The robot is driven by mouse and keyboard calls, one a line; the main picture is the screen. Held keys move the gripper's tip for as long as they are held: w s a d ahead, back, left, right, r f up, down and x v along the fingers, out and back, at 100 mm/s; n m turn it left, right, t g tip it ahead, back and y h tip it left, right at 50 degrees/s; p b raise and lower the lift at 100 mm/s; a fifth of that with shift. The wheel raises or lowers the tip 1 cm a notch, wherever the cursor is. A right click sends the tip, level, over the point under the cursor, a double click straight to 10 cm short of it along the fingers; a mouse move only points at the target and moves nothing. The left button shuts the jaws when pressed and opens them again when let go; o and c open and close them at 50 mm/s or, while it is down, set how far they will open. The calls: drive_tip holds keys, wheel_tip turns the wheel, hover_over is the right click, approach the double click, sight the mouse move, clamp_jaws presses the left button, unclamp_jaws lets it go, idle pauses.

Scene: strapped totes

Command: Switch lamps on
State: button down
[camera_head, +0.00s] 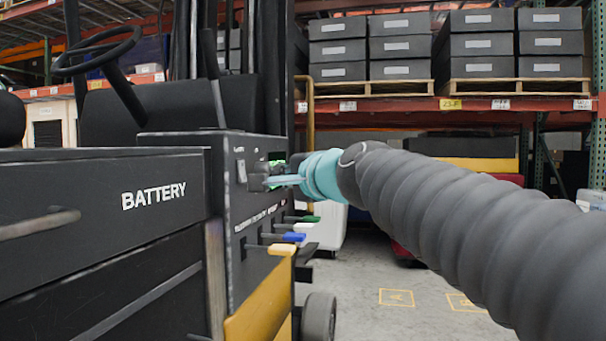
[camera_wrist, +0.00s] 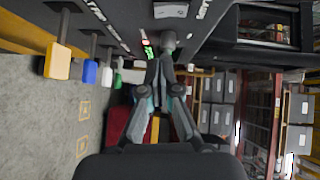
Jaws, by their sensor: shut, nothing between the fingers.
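A dark forklift control panel (camera_head: 222,235) faces my arm in the head view. A small pale switch (camera_head: 241,170) sits on it below a short white label; a pale switch also shows at the top of the wrist view (camera_wrist: 171,10). Which switch works the lamps I cannot read. My gripper (camera_head: 262,182) is at the panel face, just right of the switch, and partly covers the panel. In the wrist view its fingertips (camera_wrist: 168,42) meet, shut and empty, below the switch. Contact with the panel cannot be told.
A small lit green display (camera_head: 277,157) is beside my gripper. Below are levers with yellow (camera_head: 281,249), blue (camera_head: 294,237), white and green knobs. The battery cover (camera_head: 150,195) is at left. Racks with strapped grey totes (camera_head: 400,48) stand behind. Open floor (camera_head: 360,285) lies at right.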

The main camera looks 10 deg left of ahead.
sight(243, 171)
drive_tip(key=w+a+p, duration=0.2)
drive_tip(key=w+a, duration=0.1)
drive_tip(key=a, duration=0.4)
drive_tip(key=shift+w+f, duration=0.35)
drive_tip(key=shift+f, duration=0.1)
